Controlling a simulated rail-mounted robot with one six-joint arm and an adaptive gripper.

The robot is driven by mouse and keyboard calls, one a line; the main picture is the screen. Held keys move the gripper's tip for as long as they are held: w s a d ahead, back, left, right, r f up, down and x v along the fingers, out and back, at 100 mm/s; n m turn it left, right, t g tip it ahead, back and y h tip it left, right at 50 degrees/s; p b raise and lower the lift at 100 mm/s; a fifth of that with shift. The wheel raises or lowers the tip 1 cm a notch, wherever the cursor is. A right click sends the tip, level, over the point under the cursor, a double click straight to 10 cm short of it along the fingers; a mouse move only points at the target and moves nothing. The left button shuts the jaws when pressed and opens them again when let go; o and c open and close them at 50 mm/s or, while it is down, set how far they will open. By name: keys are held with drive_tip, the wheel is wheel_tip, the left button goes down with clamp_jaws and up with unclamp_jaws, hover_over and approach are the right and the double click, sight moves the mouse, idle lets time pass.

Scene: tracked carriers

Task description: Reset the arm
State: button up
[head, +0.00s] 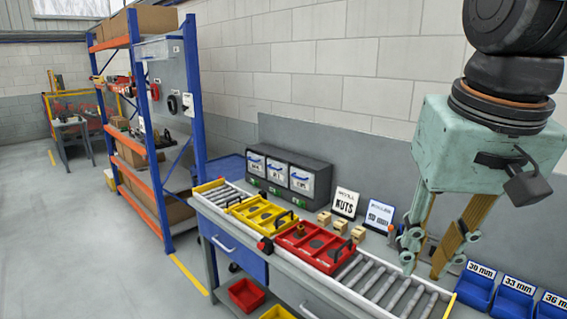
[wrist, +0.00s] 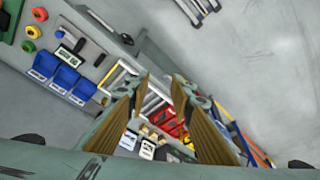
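My gripper (head: 424,264) hangs from my arm at the right of the head view, pointing down above the right end of the roller conveyor (head: 376,286). Its two tan-padded fingers stand apart with nothing between them. In the wrist view the fingers of my gripper (wrist: 162,82) also show a clear gap, with the conveyor and red tray (wrist: 168,122) seen well beyond them. In the head view the red tray (head: 322,262) and the yellow tray (head: 246,207) sit on the conveyor, left of my gripper and apart from it.
A dark bin unit (head: 316,161) stands behind the conveyor, with a NUTS sign (head: 345,202) and small wooden blocks (head: 340,226) nearby. Blue labelled bins (head: 477,284) stand at lower right. A blue and orange rack (head: 190,90) stands left. The floor at left is clear.

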drive_tip(key=s+f+n+t+b, duration=0.1)
drive_tip(key=s+f, duration=0.4)
drive_tip(key=s, duration=0.6)
drive_tip(key=shift+a, duration=0.15)
idle(2.0)
